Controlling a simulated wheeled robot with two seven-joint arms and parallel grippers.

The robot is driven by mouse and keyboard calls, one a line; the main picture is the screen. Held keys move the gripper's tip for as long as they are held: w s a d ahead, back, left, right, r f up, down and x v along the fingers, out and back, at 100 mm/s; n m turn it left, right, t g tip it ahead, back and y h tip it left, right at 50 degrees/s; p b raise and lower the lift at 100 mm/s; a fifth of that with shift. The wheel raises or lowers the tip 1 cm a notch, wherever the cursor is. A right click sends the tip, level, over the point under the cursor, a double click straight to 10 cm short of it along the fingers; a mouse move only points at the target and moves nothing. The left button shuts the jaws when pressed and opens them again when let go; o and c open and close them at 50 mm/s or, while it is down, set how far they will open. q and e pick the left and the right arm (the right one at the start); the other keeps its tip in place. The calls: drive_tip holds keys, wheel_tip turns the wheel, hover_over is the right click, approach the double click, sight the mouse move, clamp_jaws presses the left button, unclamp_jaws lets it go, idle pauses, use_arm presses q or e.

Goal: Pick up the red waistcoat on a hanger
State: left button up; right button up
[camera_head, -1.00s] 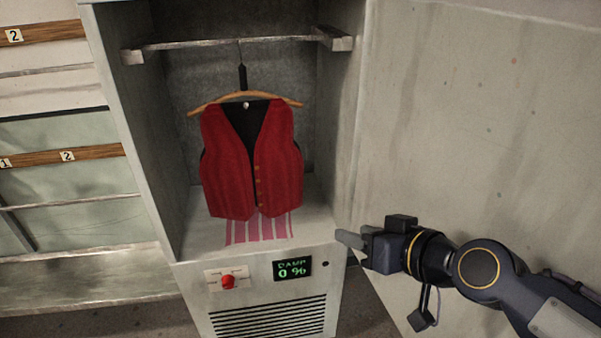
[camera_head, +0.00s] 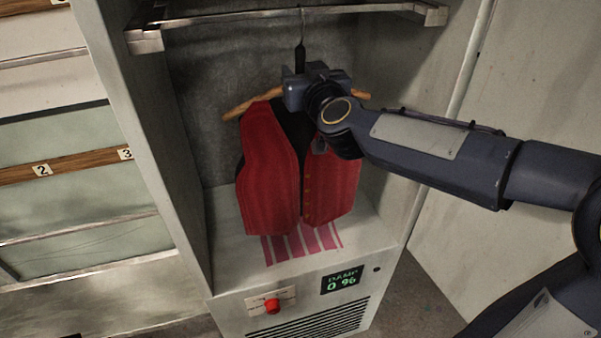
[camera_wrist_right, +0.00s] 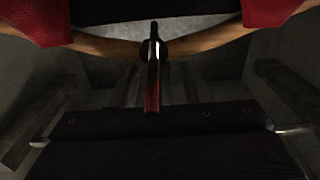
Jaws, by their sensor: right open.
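The red waistcoat (camera_head: 270,165) hangs upright on a wooden hanger (camera_head: 248,102) in the open cabinet. The hanger's dark stem (camera_head: 300,58) rises to the metal rail (camera_head: 270,17). My right gripper (camera_head: 308,88) is in front of the hanger's middle, just below the stem, and hides the waistcoat's neck and part of its right shoulder. Its fingertips are hidden in the head view. In the right wrist view, the hanger's stem (camera_wrist_right: 153,75) and wooden bar (camera_wrist_right: 105,47) are close in front of the gripper, which is open. Contact cannot be told. My left gripper is not in view.
The cabinet's side walls (camera_head: 165,150) stand close on both sides of the waistcoat. Below are a red knob (camera_head: 272,306) and a green display (camera_head: 342,281). Numbered shelves (camera_head: 80,168) stand at the left.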

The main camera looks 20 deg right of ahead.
drive_tip(key=shift+w, duration=0.55)
drive_tip(key=shift+s, duration=0.1)
clamp_jaws()
drive_tip(key=shift+r, duration=0.1)
